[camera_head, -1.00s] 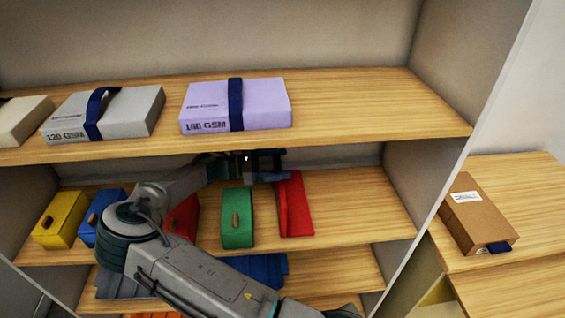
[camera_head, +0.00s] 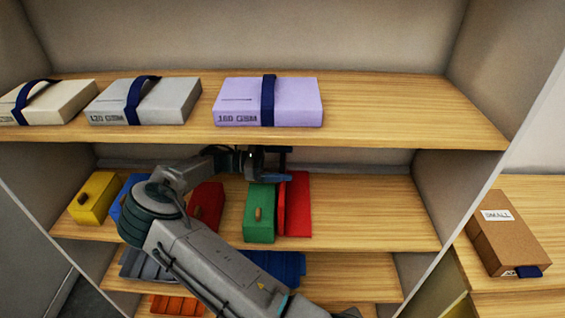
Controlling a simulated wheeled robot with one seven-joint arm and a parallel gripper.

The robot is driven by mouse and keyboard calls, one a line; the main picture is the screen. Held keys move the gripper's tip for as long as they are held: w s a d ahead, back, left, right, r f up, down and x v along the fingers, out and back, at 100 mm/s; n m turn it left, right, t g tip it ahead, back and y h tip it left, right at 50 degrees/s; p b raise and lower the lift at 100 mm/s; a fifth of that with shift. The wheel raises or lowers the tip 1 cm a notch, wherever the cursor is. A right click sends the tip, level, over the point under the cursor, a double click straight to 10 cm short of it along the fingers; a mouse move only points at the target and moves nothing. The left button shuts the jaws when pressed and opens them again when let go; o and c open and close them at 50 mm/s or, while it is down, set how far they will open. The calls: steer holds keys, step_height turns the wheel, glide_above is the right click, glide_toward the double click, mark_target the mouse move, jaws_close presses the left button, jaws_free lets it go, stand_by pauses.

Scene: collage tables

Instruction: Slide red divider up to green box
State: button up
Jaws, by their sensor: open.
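The red divider (camera_head: 298,205) stands upright on the middle shelf, just right of the green box (camera_head: 259,217). Its left side appears to touch the green box or sit very close to it; I cannot tell if a thin gap is left. The green box has a small wooden knob on its front. My gripper (camera_head: 272,166) is open at the top rear of the green box and divider, under the upper shelf. Its fingers are small and dark here, and I cannot tell whether they touch the divider.
A red box (camera_head: 207,204), a blue box (camera_head: 130,195) and a yellow box (camera_head: 93,198) stand to the left, partly behind my arm. The upper shelf (camera_head: 400,115) with paper packs hangs close above. The middle shelf (camera_head: 375,215) is clear on the right.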

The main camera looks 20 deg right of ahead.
steer(key=b+v, duration=0.4)
steer(key=v, duration=0.9)
steer(key=shift+w+a, duration=0.2)
steer(key=shift+a, duration=0.2)
steer(key=shift+d, duration=0.1)
